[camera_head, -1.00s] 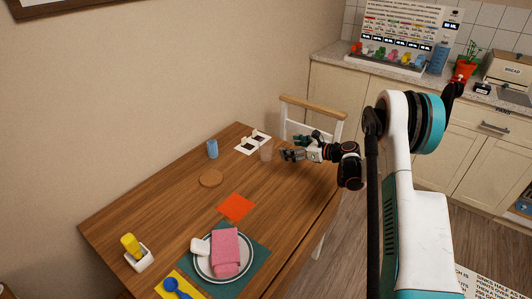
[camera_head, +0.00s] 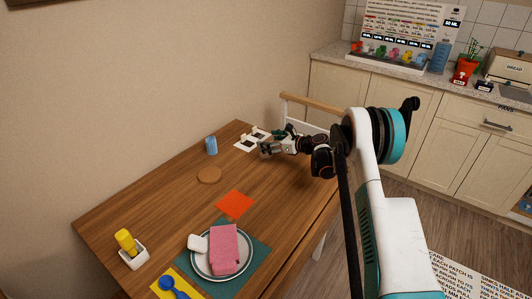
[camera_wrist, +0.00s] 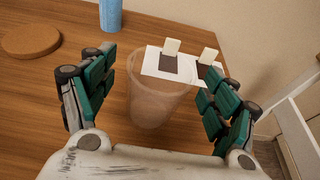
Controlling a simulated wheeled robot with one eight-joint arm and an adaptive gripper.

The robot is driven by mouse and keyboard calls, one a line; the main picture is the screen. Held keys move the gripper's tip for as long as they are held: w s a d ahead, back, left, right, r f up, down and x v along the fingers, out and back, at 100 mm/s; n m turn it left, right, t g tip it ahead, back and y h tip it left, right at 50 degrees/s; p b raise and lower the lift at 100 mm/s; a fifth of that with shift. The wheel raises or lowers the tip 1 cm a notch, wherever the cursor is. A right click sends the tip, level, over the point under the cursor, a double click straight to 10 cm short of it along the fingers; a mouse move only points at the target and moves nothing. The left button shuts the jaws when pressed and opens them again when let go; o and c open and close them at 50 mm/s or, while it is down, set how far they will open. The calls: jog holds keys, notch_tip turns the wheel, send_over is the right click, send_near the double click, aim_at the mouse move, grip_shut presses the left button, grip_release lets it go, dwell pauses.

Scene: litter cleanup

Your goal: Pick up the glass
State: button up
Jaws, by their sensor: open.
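The clear glass (camera_wrist: 158,102) stands upright on the wooden table in the wrist view, between the two spread green fingers of my gripper (camera_wrist: 155,95). The fingers are apart from its sides, one to the left and one to the right. In the head view my gripper (camera_head: 270,148) reaches over the far right part of the table and hides most or all of the glass. My gripper is open and holds nothing.
A blue cup (camera_head: 211,145) and a round cork coaster (camera_head: 209,175) are left of my gripper. A white chair (camera_head: 310,115) stands at the table's far end. A plate with a pink cloth (camera_head: 224,248) is nearer.

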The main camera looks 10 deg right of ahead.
jog(key=shift+x, duration=0.95)
jog(key=c, duration=1.3)
jog(key=shift+r, duration=0.1)
notch_tip(320, 180, up, 20)
jog(key=p, duration=0.6)
